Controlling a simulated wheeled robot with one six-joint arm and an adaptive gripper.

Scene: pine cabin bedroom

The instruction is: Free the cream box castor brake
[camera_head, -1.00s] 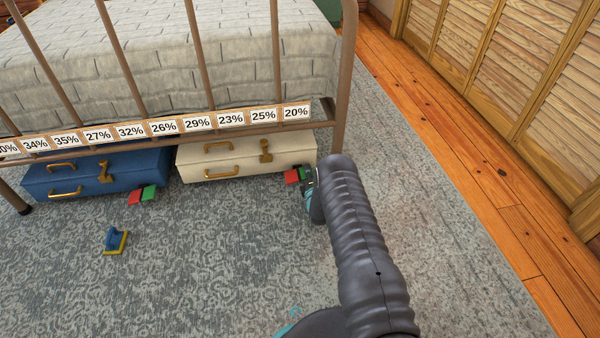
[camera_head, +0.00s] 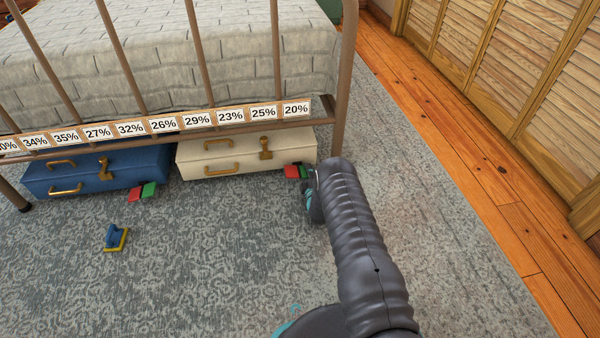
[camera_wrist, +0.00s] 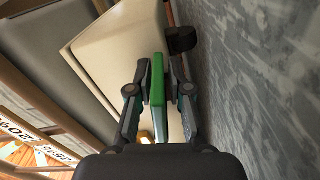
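The cream box (camera_head: 245,157) lies under the foot of the bed. Its castor brake pedal, red (camera_head: 292,171) and green (camera_head: 304,172), sticks out at its right front corner. My gripper (camera_head: 313,188) is low beside the pedal, mostly hidden behind my arm in the head view. In the wrist view, my gripper's fingers (camera_wrist: 159,75) stand on both sides of the green pedal plate (camera_wrist: 157,85), very close to it. I cannot tell whether both pads touch it. The cream box (camera_wrist: 115,50) and a dark castor (camera_wrist: 181,39) show beyond.
A blue box (camera_head: 97,172) with its own red and green pedal (camera_head: 142,192) lies to the left. A blue and yellow object (camera_head: 116,238) sits on the carpet. The bed frame's post (camera_head: 341,110) and label rail (camera_head: 160,133) stand above. Carpet to the right is clear.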

